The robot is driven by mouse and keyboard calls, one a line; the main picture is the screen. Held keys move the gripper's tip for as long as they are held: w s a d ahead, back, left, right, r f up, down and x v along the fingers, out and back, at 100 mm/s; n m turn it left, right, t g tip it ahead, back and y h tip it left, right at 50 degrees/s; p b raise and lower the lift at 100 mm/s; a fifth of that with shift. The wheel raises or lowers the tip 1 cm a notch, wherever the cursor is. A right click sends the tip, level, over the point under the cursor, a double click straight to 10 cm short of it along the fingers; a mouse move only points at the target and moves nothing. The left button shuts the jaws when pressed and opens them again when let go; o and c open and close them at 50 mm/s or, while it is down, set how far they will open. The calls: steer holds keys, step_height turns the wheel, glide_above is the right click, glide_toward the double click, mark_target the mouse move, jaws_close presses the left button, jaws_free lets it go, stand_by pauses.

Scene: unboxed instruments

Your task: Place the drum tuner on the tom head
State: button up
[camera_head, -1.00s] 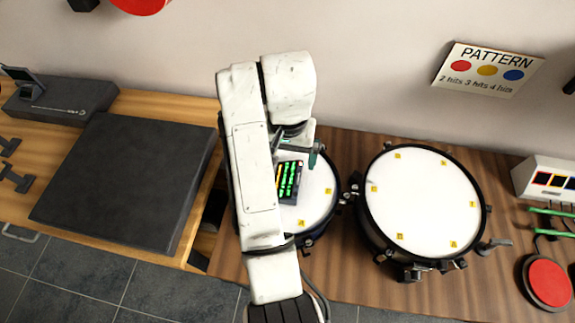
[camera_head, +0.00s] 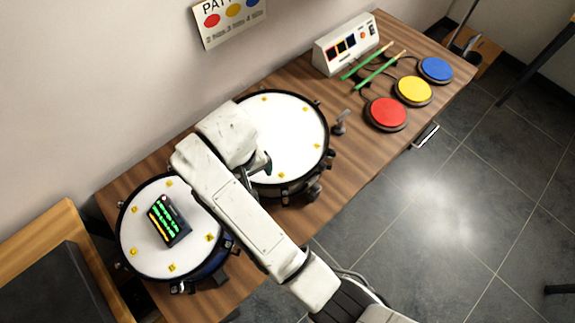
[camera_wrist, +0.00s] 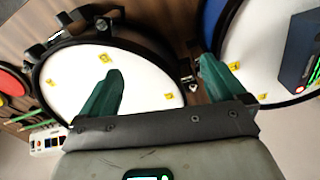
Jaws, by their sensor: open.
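The drum tuner, a black device with lit green bars (camera_head: 168,221), lies flat on the white head of the left drum (camera_head: 150,258), which has a blue shell. In the wrist view the tuner (camera_wrist: 302,62) is at the right edge, partly cut off. A second white-headed drum (camera_head: 291,134) with a black rim stands to its right; it also shows in the wrist view (camera_wrist: 78,85). My gripper (camera_wrist: 160,85) has its two green fingers apart with nothing between them. In the head view my gripper (camera_head: 262,164) is over the right drum, clear of the tuner, partly hidden by my arm.
Red (camera_head: 386,113), yellow (camera_head: 413,90) and blue (camera_head: 436,69) pads stand at the table's right end. Green drumsticks (camera_head: 375,70) lie by a white control box (camera_head: 345,45). A clamp (camera_head: 340,122) sticks out beside the right drum.

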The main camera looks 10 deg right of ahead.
steer(key=s+d+f+m, duration=0.1)
steer(key=s+d+f, duration=0.3)
steer(key=d, duration=0.7)
steer(key=s+d+f+m, duration=0.15)
steer(key=s+d, duration=0.35)
steer(key=d, duration=0.6)
steer(key=s+d+r+m, duration=0.1)
steer(key=s+d+m, duration=0.1)
steer(key=s+d, duration=0.7)
steer(key=s, duration=0.4)
steer(key=shift+s+r+t, duration=0.25)
steer(key=shift+s+t, duration=0.05)
